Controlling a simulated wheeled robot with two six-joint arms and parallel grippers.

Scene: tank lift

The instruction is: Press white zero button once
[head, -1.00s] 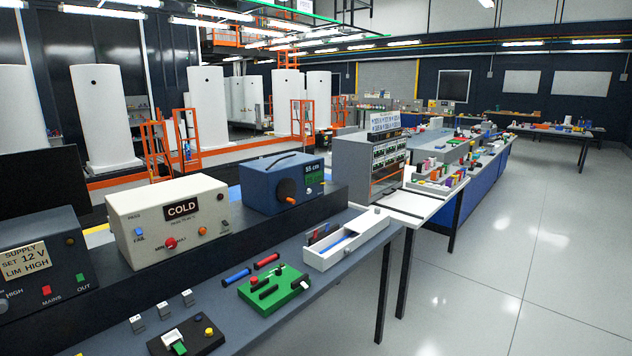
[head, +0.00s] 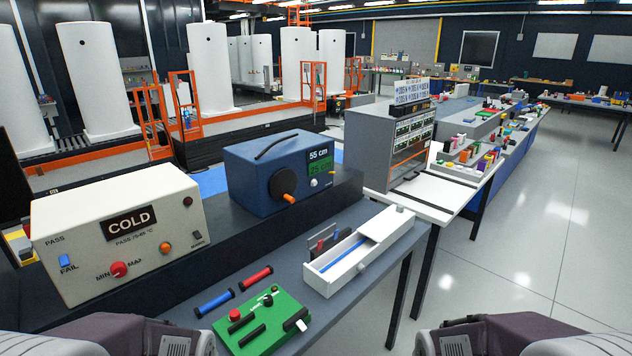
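A blue box-shaped instrument (head: 275,172) with a black handle stands on the raised dark shelf of the bench, left of centre. Its display (head: 319,163) reads 55 cm above a green panel. A small round white button (head: 314,182) sits on its front below the display. Any lettering beside the button is too small to read. An orange-tipped knob on a dark dial (head: 284,186) is left of the button. Parts of both my arms show at the bottom edge, well apart from the instrument. Neither gripper is in view.
A cream box marked COLD (head: 118,232) stands left of the instrument. On the bench in front lie a green board (head: 262,325), red and blue cylinders and an open white tray (head: 338,276). Floor is clear at right.

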